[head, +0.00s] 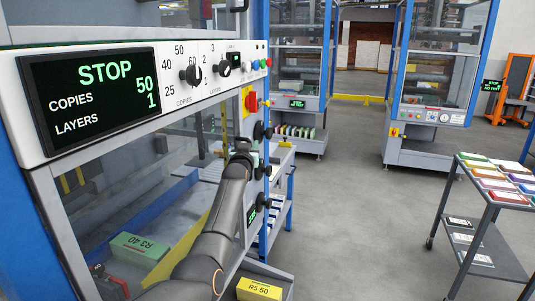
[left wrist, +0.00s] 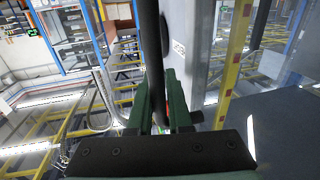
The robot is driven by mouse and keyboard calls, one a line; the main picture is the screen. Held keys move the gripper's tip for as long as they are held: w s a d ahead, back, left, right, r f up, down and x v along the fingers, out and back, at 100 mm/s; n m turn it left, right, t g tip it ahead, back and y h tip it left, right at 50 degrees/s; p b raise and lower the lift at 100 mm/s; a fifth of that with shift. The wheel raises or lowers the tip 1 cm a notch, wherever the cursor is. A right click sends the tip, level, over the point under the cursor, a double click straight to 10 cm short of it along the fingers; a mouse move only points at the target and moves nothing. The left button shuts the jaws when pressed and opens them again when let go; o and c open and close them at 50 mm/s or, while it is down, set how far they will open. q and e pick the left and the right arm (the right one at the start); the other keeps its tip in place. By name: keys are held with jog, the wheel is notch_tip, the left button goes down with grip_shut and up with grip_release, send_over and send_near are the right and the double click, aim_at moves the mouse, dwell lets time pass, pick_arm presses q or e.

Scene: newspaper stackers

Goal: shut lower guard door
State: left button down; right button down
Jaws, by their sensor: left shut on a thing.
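The lower guard door (head: 55,215) is a grey-framed clear panel below the white control panel of the stacker on the left in the head view. My left arm crosses in front of it. My left gripper (head: 252,158) is at the door's right side, beside black fittings, and is mostly hidden by my wrist. In the left wrist view, the green fingers of my left gripper (left wrist: 160,105) are shut on a dark upright handle bar (left wrist: 152,45), next to a grey frame. I cannot tell whether the door is fully closed. My right gripper is not in view.
The control panel display (head: 92,98) reads STOP, copies 50, layers 1. A green bundle (head: 140,248) lies behind the clear panel. A yellow block (head: 259,289) sits at the bottom. A cart (head: 487,232) with coloured stacks stands right; open floor lies between.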

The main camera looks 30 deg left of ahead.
pick_arm(q)
jog(key=shift+s+a+r, duration=0.1)
jog(key=shift+s+a, duration=0.05)
jog(key=shift+a, duration=0.25)
jog(key=c, duration=0.8)
grip_release()
jog(key=shift+a, duration=0.2)
jog(key=shift+c, duration=0.2)
jog(key=shift+s+d, duration=0.1)
jog(key=v, duration=1.2)
jog(key=shift+d, duration=0.35)
